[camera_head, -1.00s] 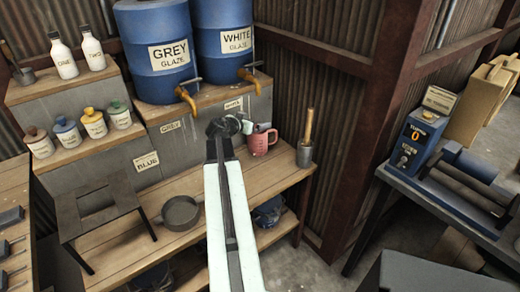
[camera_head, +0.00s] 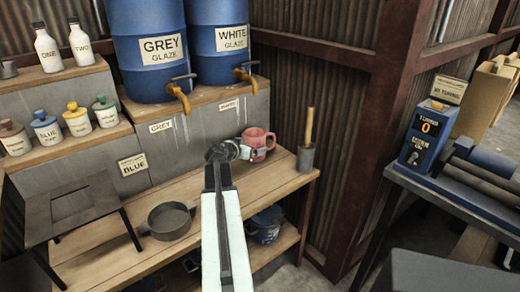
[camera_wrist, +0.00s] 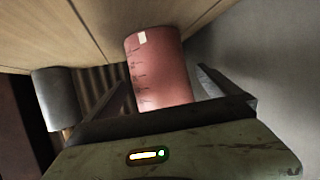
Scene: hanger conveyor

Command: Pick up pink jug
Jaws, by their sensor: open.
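The pink jug (camera_head: 259,142) stands upright at the back right of the wooden bench, against the grey block. My gripper (camera_head: 246,150) is at the jug's near left side and hides part of it. In the wrist view the pink jug (camera_wrist: 160,68) lies between the two dark fingers of my gripper (camera_wrist: 168,88), with a gap visible on each side. The fingers are open. A small pale label shows on the jug. I cannot tell whether a finger touches it.
A grey pot with a wooden handle (camera_head: 306,157) stands right of the jug, near the bench (camera_head: 205,200) end. A grey pan (camera_head: 170,220) and a dark stand (camera_head: 70,198) are to the left. Blue drums with taps (camera_head: 217,40) stand above on the ledge.

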